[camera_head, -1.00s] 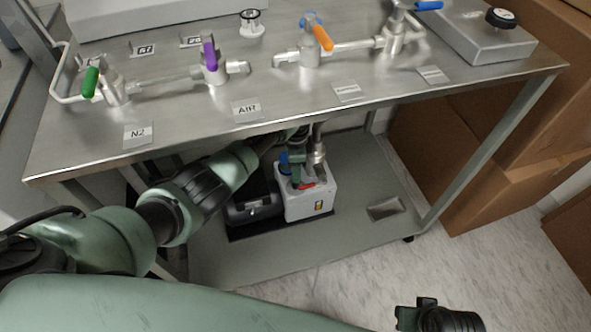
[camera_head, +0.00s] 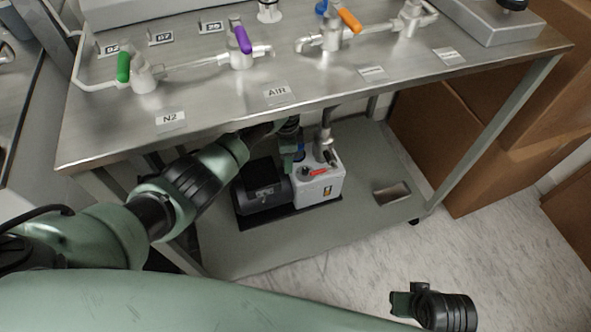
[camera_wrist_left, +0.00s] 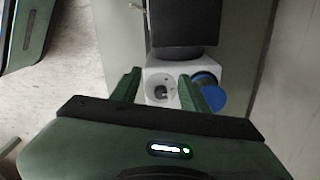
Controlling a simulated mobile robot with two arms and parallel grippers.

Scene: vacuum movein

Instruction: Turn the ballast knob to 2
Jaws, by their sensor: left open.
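The white vacuum pump (camera_head: 324,189) with its dark motor stands on the lower shelf of the steel bench. Its top carries a small dark round knob (camera_head: 306,171), a red piece and a blue part (camera_head: 299,152). My left gripper (camera_head: 291,166) reaches under the tabletop and hangs above the pump's top, by the motor end. In the left wrist view its two green fingers (camera_wrist_left: 159,88) are apart and empty, with the round knob (camera_wrist_left: 161,92) showing between them. The knob's markings are too small to read. A green and black end of my right arm (camera_head: 403,302) shows at the lower right; its jaws are unclear.
The tabletop (camera_head: 215,115) is close above my left arm and carries valves with coloured handles. A bench leg (camera_head: 490,143) and cardboard boxes (camera_head: 455,155) stand at the right.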

